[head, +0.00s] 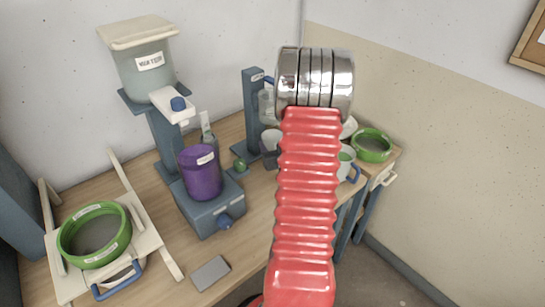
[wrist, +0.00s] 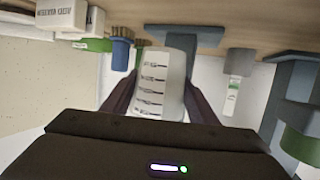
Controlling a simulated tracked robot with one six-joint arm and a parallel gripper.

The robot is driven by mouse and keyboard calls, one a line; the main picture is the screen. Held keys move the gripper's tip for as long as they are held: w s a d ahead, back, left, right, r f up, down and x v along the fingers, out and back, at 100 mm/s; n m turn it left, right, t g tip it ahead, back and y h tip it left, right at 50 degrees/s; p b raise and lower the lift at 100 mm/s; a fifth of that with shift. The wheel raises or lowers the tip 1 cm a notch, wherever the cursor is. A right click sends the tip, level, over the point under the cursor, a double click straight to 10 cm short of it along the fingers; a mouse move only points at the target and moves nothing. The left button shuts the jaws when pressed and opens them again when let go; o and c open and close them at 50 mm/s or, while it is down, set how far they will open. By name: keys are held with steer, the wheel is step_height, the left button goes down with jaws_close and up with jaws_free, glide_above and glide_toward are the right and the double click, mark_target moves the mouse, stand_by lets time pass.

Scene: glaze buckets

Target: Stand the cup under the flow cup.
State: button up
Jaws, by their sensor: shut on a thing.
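In the wrist view my gripper (wrist: 160,95) is shut on a translucent cup (wrist: 160,78) with dark measuring marks, one dark finger on each side. The wrist picture is upside down, with the wooden bench along its top. In the head view my arm hides the gripper and the held cup. A blue stand (head: 254,110) with a small label stands at the back of the bench. A clear vessel (head: 266,106), perhaps the flow cup, is beside it, partly hidden by my arm. I cannot tell how far the cup is from it.
A purple bucket (head: 201,172) stands on a blue-grey base (head: 212,213), near a labelled hopper (head: 147,70). A green sieve (head: 95,235) rests on a white frame at left; another green sieve (head: 371,146) is at right. A small bottle (head: 208,133) stands behind the bucket.

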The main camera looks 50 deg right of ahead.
steer(key=shift+f, duration=0.6)
steer(key=shift+f, duration=0.1)
steer(key=shift+f, duration=2)
steer(key=shift+f, duration=0.1)
steer(key=o, duration=1)
steer(key=v, duration=1.2)
